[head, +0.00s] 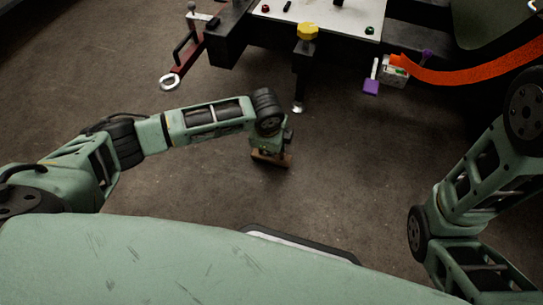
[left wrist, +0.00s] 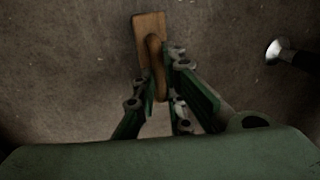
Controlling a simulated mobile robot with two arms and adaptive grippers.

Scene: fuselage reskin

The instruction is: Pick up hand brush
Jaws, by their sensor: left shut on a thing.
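The hand brush (left wrist: 149,27) has a flat light-brown wooden block and a darker curved wooden handle. In the left wrist view my left gripper (left wrist: 160,85) is shut on the handle, with fingers on both sides. The block sticks out past the fingertips. In the head view my left gripper (head: 270,148) points down at the middle, and the brush (head: 272,159) shows as a small brown strip under it. The bristles are hidden, and I cannot tell whether the brush touches the floor. My right arm is at the right edge; its gripper is out of view.
A dark workstand with a light top plate (head: 330,14) stands at the back. Its leg with a yellow knob (head: 307,31) ends in a foot (head: 298,107) just beyond my left gripper. An orange strap (head: 465,74) hangs at right. The brown floor (head: 345,165) around is clear.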

